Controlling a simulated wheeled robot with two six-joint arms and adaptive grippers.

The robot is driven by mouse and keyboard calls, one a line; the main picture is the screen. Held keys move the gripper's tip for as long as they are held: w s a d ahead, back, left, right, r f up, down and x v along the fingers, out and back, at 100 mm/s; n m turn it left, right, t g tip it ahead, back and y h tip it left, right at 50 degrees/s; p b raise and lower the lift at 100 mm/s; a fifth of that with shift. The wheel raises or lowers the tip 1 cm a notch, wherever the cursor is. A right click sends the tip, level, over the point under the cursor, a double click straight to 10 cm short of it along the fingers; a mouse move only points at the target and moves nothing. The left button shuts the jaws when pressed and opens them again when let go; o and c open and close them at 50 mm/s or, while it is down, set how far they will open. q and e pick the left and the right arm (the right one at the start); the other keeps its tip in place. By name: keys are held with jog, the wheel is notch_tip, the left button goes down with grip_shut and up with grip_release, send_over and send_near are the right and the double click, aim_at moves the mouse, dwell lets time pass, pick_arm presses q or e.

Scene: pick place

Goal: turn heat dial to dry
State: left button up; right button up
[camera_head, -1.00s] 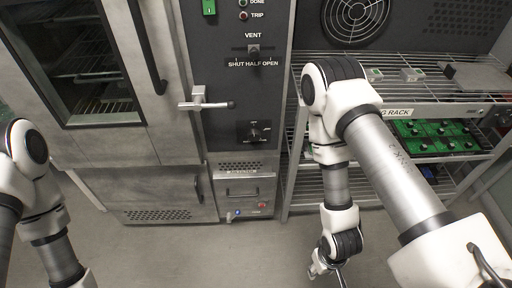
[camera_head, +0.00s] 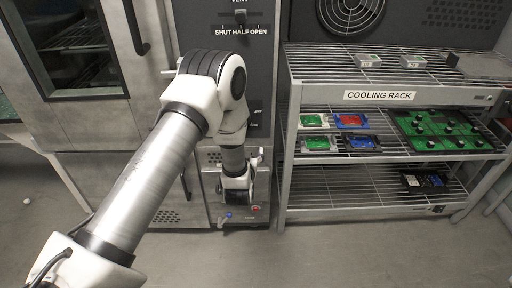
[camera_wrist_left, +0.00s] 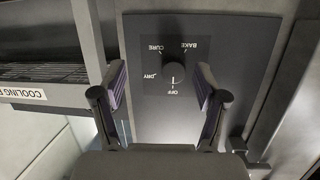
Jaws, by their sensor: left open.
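The heat dial (camera_wrist_left: 173,73) is a round black knob on a dark panel, seen in the left wrist view. Its labels read OFF, DRY, CURE and BAKE, upside down there. The knob's white mark points to OFF. My left gripper (camera_wrist_left: 160,69) is open, with one finger on each side of the dial and nothing held. I cannot tell whether either finger touches the knob. In the head view my left arm reaches in front of the oven's control panel (camera_head: 210,17) and hides the dial. My right gripper is out of view.
The oven door (camera_head: 100,120) with its vertical handle is left of the panel. A vent switch (camera_head: 240,15) sits high on the panel. A cooling rack (camera_head: 380,97) with trays and small boxes stands right. The floor (camera_head: 340,250) in front is clear.

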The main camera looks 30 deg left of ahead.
pick_arm(q)
jog(key=w+a+r+n+t+y, duration=0.1)
jog(key=w+a+r+y, duration=0.2)
jog(key=w+a, duration=0.4)
jog(key=w+r, duration=0.1)
jog(key=w, duration=0.1)
jog(key=shift+w+a+n+t+b, duration=0.15)
jog(key=shift+w+n+t+b, duration=0.15)
jog(key=shift+t+b, duration=0.1)
jog(key=shift+r, duration=0.1)
jog(key=shift+c, duration=0.4)
jog(key=c, duration=1.1)
